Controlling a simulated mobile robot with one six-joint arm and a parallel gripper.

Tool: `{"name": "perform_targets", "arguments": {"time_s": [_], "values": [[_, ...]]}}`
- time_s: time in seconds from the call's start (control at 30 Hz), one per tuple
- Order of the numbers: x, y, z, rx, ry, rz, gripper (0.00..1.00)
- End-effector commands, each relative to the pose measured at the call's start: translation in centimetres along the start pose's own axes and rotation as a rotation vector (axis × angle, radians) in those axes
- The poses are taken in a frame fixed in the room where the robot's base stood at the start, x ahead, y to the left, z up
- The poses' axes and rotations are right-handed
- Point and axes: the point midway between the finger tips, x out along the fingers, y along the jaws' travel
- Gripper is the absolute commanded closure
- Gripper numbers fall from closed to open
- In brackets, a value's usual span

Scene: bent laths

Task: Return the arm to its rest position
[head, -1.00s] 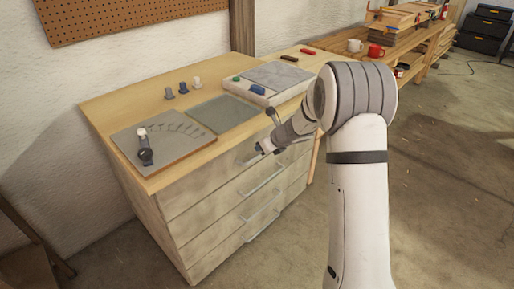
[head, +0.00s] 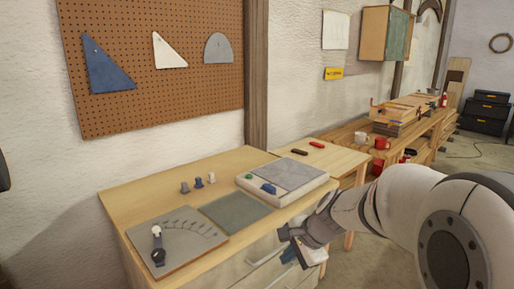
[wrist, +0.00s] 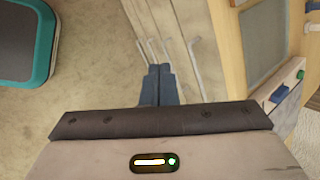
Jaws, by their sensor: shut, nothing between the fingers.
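My arm comes in from the right edge in the head view, bent at the elbow. My gripper (head: 289,254) hangs in front of the cabinet's right end, below the level of its top. In the wrist view its two blue-grey fingers (wrist: 159,72) are together with nothing between them. They point toward the drawer fronts and handles (wrist: 168,50). The fingers seem clear of the handles, but the exact gap cannot be told.
Open floor lies at the right.

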Motion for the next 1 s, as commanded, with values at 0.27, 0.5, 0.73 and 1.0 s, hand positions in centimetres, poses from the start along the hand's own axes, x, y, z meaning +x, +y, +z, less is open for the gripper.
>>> {"name": "perform_targets", "arguments": {"time_s": [0.27,0.5,0.73,1.0], "values": [[-9.4,9.3,4.0,-0.725,0.098,0.233,1.0],[-13.1,14.6,4.4,-1.083,0.135,0.405,1.0],[-13.6,15.6,4.2,-1.147,0.139,0.441,1.0],[-13.6,15.5,4.2,-1.143,0.139,0.439,1.0]]}}
